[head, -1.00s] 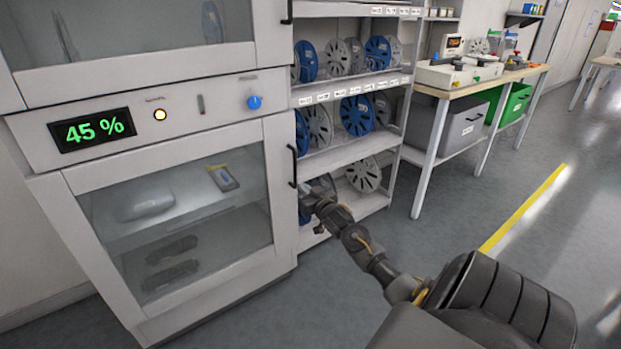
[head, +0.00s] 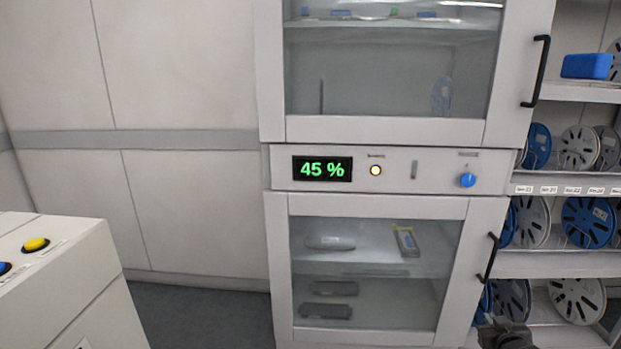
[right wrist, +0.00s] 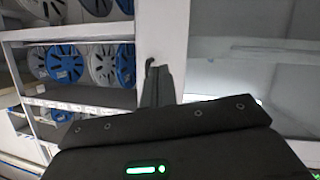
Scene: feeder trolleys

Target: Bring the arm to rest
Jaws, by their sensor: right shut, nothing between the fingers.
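My right gripper (head: 505,335) shows only in part at the bottom right edge of the head view, below the black handle (head: 488,258) of the cabinet's lower door. In the right wrist view its fingers (right wrist: 157,88) are together with nothing between them. A dark hooked piece, which looks like a door handle (right wrist: 149,66), shows just beyond the fingertips; I cannot tell whether they touch it. The lower glass door (head: 378,206) looks closed. My left gripper is in neither view.
The cabinet's panel (head: 225,168) reads 45 % on its display. A shelf (head: 560,190) with blue and grey reels stands right of the cabinet. A pale console (head: 85,290) with yellow and blue buttons is at the lower left. Floor shows between console and cabinet.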

